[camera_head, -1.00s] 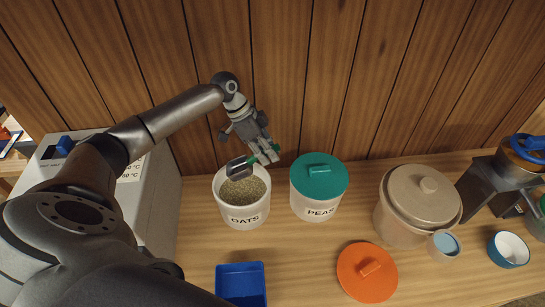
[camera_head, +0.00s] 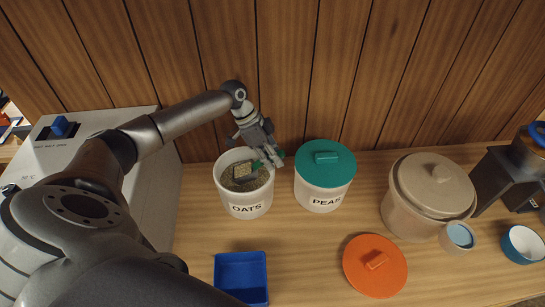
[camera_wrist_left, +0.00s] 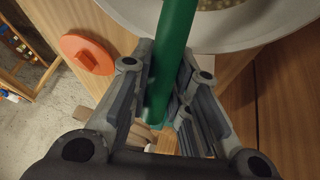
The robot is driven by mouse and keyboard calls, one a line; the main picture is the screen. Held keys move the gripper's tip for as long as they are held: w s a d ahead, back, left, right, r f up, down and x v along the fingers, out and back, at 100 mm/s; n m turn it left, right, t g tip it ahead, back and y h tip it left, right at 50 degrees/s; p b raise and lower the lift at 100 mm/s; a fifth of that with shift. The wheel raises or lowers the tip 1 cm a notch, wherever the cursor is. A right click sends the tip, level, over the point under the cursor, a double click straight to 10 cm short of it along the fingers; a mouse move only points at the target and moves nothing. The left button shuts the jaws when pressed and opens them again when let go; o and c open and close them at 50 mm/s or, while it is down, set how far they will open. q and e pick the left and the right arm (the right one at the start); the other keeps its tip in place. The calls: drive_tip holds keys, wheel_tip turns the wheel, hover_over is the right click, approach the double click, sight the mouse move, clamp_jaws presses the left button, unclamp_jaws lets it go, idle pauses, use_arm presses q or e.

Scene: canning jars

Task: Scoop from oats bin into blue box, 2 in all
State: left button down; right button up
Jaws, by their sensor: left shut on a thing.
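The white oats bin (camera_head: 246,211), labelled OATS, stands uncovered with oats inside. My left gripper (camera_head: 272,158) is shut on the green handle of a scoop at the bin's far right rim. The scoop (camera_head: 243,172) is in the bin's mouth, and its bowl shows tan oats in it. In the left wrist view the green handle (camera_wrist_left: 172,65) runs between the fingers, and the bin's pale rim (camera_wrist_left: 250,42) shows beyond it. The blue box (camera_head: 241,258) sits in front of the bin, and its visible inside looks empty. My right gripper is not in view.
The peas bin (camera_head: 322,195) with a teal lid stands close right of the oats bin. An orange lid (camera_head: 375,266) lies on the counter. A beige lidded crock (camera_head: 415,212) and small cups stand right. A wood wall is close behind.

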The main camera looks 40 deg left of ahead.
sight(283, 152)
use_arm(q)
wheel_tip(283, 152, up, 5)
drive_tip(key=p, duration=0.3)
drive_tip(key=shift+r+p, duration=0.15)
drive_tip(key=shift+p, duration=0.2)
drive_tip(key=shift+r+p, duration=0.5)
drive_tip(key=shift+r, duration=1.35)
drive_tip(key=f+y, duration=0.1)
drive_tip(key=w+d+f+g+y, duration=0.1)
drive_tip(key=d+f+g+y, duration=0.1)
drive_tip(key=shift+w+f, duration=0.35)
drive_tip(key=shift+f, duration=0.05)
drive_tip(key=shift+d+f+n+g+y, duration=0.15)
drive_tip(key=shift+f+n+g+y, duration=0.15)
drive_tip(key=shift+f+g+y, duration=0.15)
drive_tip(key=shift+f, duration=0.1)
